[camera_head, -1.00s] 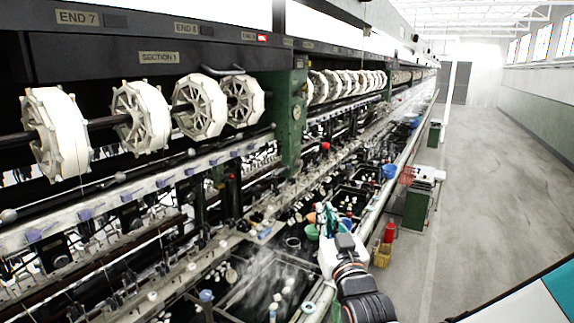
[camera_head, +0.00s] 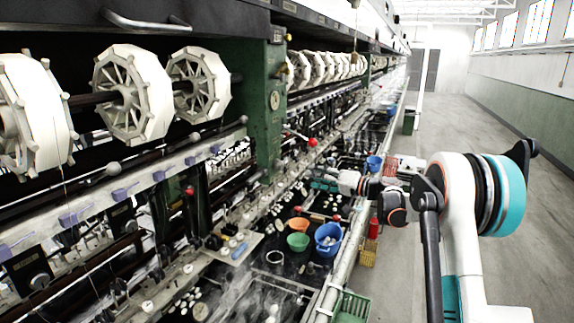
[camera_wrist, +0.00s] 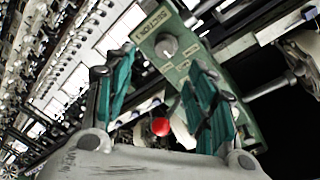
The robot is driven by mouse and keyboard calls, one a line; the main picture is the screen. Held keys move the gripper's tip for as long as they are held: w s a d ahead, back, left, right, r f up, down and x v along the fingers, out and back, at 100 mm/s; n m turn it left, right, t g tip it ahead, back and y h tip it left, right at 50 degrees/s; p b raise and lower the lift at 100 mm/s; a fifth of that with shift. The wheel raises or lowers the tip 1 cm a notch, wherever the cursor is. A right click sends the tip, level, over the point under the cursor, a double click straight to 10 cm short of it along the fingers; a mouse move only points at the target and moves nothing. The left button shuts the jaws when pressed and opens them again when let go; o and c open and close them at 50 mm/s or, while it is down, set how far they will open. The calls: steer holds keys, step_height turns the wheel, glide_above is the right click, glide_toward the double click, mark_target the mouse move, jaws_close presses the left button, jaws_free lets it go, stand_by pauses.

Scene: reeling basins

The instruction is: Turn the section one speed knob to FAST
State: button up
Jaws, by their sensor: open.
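In the wrist view a green panel (camera_wrist: 217,78) carries a plate (camera_wrist: 150,24) that reads SECTION 1. Below the plate is a round grey knob (camera_wrist: 166,46) with small labels beside it that I cannot read; its setting is unclear. My gripper (camera_wrist: 160,64) is open and empty, its two teal fingers apart on either side of the view, with the knob seen beyond the gap between them. I see no contact with the knob.
A red ball (camera_wrist: 160,126) shows between the fingers; a red-ended lever (camera_head: 312,142) stands near my gripper in the head view. White reels (camera_head: 132,95) line the left. The aisle (camera_head: 455,130) at right is clear.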

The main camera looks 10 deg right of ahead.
mark_target(283, 166)
steer(key=shift+y, duration=0.4)
steer(key=x, duration=0.9)
steer(key=p+x, duration=0.1)
steer(key=x, duration=0.3)
steer(key=shift+w+r, duration=0.4)
steer(key=shift+w, duration=0.05)
steer(key=shift+s+r, duration=0.1)
steer(key=c, duration=1)
steer(key=shift+c, duration=0.3)
